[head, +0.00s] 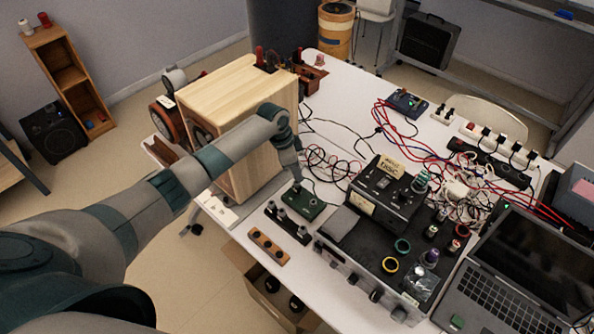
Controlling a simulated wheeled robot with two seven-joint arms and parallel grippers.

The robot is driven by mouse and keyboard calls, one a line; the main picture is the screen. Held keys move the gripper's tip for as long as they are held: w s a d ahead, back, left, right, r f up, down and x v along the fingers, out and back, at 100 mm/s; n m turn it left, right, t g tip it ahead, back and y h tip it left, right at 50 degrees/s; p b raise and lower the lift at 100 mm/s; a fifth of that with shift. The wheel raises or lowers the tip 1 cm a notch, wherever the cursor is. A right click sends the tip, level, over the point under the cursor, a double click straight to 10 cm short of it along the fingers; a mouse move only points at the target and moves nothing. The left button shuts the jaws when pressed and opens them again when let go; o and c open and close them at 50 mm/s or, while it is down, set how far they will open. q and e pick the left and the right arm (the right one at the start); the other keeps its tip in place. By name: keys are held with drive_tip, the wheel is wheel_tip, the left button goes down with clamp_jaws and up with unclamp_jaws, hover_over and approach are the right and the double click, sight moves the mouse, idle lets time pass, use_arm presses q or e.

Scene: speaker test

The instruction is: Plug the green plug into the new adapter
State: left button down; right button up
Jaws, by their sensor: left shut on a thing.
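My left gripper (296,175) points down beside the wooden speaker box, just above a small dark green box (303,205) with knobs. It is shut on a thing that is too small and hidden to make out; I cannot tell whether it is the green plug. No green plug shows clearly elsewhere. A white power strip (485,140) with several black plugs lies at the table's back right. A black strip (505,172) lies in front of it. I cannot tell which is the new adapter. My right gripper is not in view.
The wooden speaker box (225,95) stands on the table's left. A black instrument (385,195) stands mid-table, with tangled red and black cables (460,180) behind. An open laptop (510,285) is at the right.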

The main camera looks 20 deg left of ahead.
use_arm(q)
drive_tip(key=shift+f+b, duration=0.6)
drive_tip(key=shift+f, duration=0.35)
idle(0.4)
drive_tip(key=c, duration=1.6)
unclamp_jaws()
drive_tip(key=shift+c, duration=0.2)
drive_tip(key=shift+r, duration=0.2)
drive_tip(key=shift+r+p, duration=2.2)
drive_tip(key=shift+r, duration=1.45)
drive_tip(key=shift+s, duration=0.1)
